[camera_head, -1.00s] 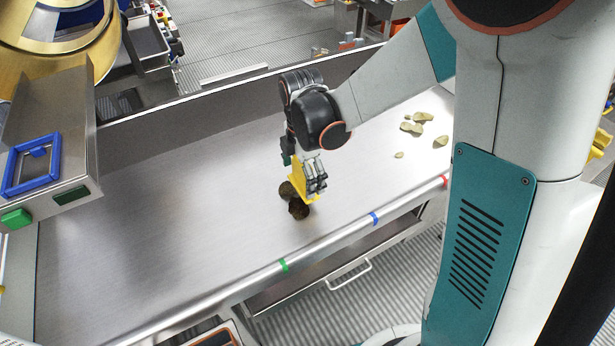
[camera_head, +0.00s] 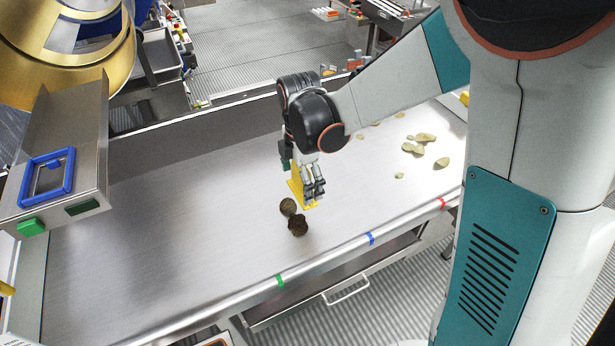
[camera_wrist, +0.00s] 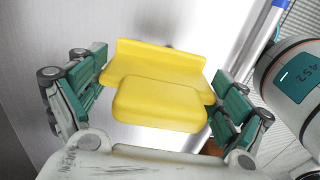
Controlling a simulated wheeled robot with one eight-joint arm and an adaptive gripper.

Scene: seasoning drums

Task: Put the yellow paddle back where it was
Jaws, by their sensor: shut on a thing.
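My gripper (camera_wrist: 152,106) is shut on the yellow paddle (camera_wrist: 155,65), whose handle block sits between the green-padded fingers in the wrist view. In the head view the paddle (camera_head: 296,191) shows below the fingers, close over the metal table (camera_head: 180,210). Part of the paddle is hidden behind the fingers there. Two dark brown lumps, one rounder (camera_head: 288,206) and one rougher (camera_head: 298,225), lie on the table just in front of the paddle. I cannot tell whether the paddle touches the table.
Several pale yellowish pieces (camera_head: 424,137) lie at the right of the table. A metal box with a blue frame (camera_head: 46,177) and a golden drum (camera_head: 70,50) stand at left. The table's left middle is clear.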

